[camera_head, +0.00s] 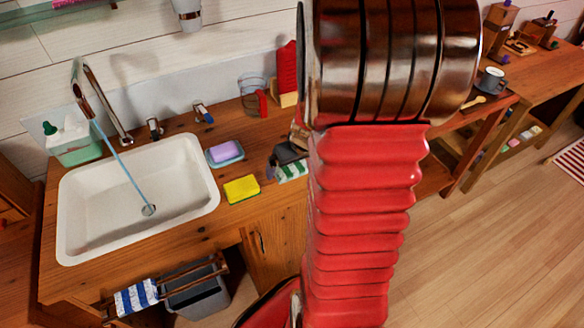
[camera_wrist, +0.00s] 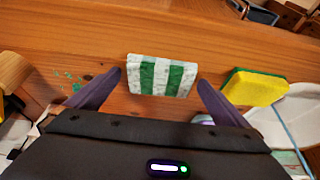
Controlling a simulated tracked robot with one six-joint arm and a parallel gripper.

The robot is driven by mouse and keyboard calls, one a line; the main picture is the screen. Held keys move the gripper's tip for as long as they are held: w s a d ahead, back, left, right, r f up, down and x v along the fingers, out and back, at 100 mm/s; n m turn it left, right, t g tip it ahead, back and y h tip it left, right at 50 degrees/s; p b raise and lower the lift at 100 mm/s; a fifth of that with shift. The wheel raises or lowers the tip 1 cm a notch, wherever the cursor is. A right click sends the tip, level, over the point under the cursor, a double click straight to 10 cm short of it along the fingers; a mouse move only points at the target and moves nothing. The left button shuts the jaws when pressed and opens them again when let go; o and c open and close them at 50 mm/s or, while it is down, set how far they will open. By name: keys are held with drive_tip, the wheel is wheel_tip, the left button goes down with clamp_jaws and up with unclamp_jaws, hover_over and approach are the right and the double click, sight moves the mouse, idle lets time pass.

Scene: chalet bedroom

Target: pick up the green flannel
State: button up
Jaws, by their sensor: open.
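The green flannel is a small folded cloth with green and white stripes. In the head view the flannel (camera_head: 291,171) lies on the wooden counter, right of the yellow sponge, partly hidden by my gripper and arm. In the wrist view the flannel (camera_wrist: 161,76) lies between and just beyond my two dark fingers. My gripper (camera_wrist: 160,82) is open and empty, with one finger on each side of the flannel and gaps between. In the head view my gripper (camera_head: 284,163) shows as a dark shape beside the flannel, low over the counter.
A yellow sponge (camera_head: 241,189) lies left of the flannel; it also shows in the wrist view (camera_wrist: 254,87). A purple soap on a dish (camera_head: 224,152) and a white sink (camera_head: 95,205) are further left. A glass with a red item (camera_head: 254,98) stands behind. The counter's front edge is near.

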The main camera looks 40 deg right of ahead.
sight(292, 167)
idle(0.3)
drive_tip(key=c, duration=1.2)
drive_tip(key=shift+o, duration=0.2)
wheel_tip(292, 167, up, 10)
idle(0.4)
